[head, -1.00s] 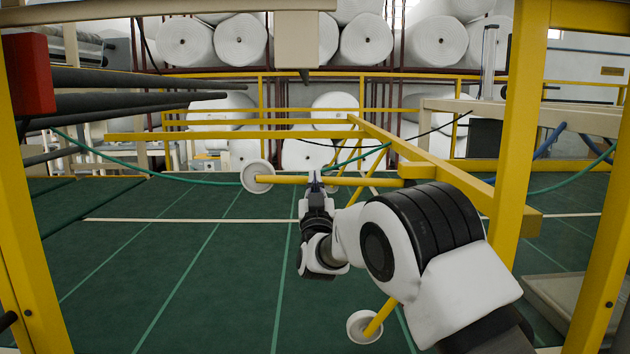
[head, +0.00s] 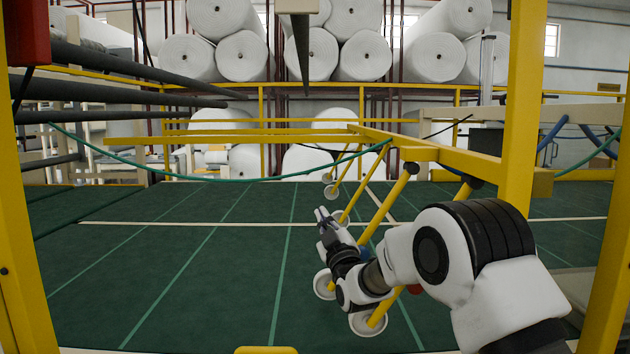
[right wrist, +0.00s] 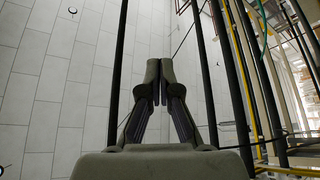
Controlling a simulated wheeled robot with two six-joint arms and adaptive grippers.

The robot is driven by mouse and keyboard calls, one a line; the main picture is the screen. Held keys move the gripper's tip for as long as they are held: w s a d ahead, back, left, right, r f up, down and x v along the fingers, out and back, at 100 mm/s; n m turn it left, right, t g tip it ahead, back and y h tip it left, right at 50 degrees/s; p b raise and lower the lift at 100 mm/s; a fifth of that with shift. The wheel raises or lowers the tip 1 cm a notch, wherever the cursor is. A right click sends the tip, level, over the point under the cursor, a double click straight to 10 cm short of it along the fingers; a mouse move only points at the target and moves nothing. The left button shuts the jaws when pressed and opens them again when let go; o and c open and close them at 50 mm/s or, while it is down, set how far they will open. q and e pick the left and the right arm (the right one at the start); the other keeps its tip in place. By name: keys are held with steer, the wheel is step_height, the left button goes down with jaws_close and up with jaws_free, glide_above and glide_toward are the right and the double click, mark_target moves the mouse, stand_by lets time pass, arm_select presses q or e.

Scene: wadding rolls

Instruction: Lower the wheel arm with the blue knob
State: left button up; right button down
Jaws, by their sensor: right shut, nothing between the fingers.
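A yellow wheel arm (head: 390,201) hangs from the yellow frame in the head view and slants down to the left. It runs behind my right gripper, and a white wheel (head: 323,284) shows low beside the gripper, apparently at its end. A small blue patch, perhaps the blue knob (head: 363,254), shows beside my wrist and is mostly hidden. My right gripper (head: 322,213) is shut and empty, pointing up and left in front of the arm. The right wrist view shows its fingertips (right wrist: 160,66) together with nothing between them. My left gripper is not in view.
Another lowered wheel (head: 368,322) is partly behind my right arm. Farther wheels (head: 332,191) hang behind. A yellow beam (head: 440,156) and post (head: 519,120) stand at the right. A green hose (head: 230,180) sags across. The dark green surface (head: 180,270) at left is clear.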

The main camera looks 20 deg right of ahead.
steer(key=s+d+f+n+y+b, duration=0.1)
steer(key=d+f+n+b, duration=0.1)
steer(key=f, duration=0.3)
steer(key=shift+d+f+g+b, duration=0.3)
steer(key=shift+d+f+b, duration=0.1)
steer(key=shift+d+b, duration=0.45)
steer(key=shift+a+r, duration=0.1)
